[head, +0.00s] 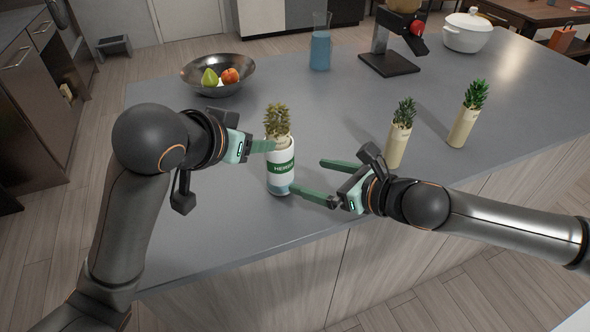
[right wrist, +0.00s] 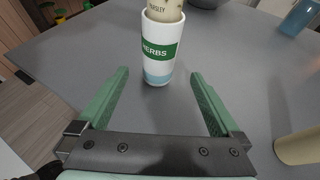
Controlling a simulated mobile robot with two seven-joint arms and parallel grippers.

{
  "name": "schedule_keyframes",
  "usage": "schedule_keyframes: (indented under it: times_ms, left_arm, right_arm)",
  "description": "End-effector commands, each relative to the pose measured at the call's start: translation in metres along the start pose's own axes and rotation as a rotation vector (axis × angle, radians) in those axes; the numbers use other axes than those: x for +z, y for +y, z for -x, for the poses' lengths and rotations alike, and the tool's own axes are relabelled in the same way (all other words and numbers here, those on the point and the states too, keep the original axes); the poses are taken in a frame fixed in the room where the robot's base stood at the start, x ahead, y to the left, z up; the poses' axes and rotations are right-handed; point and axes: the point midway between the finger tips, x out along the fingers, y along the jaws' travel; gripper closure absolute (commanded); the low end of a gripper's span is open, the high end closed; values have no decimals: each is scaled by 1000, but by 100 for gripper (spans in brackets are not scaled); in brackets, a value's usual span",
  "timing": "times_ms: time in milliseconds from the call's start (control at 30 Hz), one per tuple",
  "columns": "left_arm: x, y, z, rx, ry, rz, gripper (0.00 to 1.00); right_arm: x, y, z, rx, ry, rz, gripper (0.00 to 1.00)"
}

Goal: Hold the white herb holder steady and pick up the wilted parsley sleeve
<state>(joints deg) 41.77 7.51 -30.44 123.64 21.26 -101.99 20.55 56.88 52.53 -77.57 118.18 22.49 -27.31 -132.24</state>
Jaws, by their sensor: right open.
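The white herb holder (head: 281,184) stands upright on the grey counter, with a green band lettered HERBS; it also shows in the right wrist view (right wrist: 158,67). The wilted parsley sleeve (head: 280,142), with dull yellowish leaves, stands in it; its label reads PARSLEY in the right wrist view (right wrist: 165,8). My left gripper (head: 268,146) is at the left of the holder's top; a finger overlaps the rim in the head view, and contact and opening cannot be told. My right gripper (head: 307,177) is open and empty, its fingers pointing at the holder from the right.
Two cream sleeves with green leaves, one nearer (head: 397,148) and one farther right (head: 463,127), stand on the counter (head: 225,225). A fruit bowl (head: 240,87), a blue jug (head: 320,50), a coffee machine (head: 392,60) and a white pot (head: 466,37) stand farther back.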

Motion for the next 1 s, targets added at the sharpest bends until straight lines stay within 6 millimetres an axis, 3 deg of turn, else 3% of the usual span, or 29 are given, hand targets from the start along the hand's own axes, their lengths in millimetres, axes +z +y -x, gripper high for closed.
schedule_keyframes:
  times_ms: [500, 700, 1000]
  left_arm:
    - [0, 0, 0, 0, 0, 0, 50]
    - [0, 0, 0, 0, 0, 0, 50]
    - [0, 0, 0, 0, 0, 0, 50]
  right_arm:
    - [0, 2, -90, 2, 0, -5, 0]
    - [0, 2, -106, 2, -1, -3, 0]
    - [0, 1, -109, 2, -1, -3, 0]
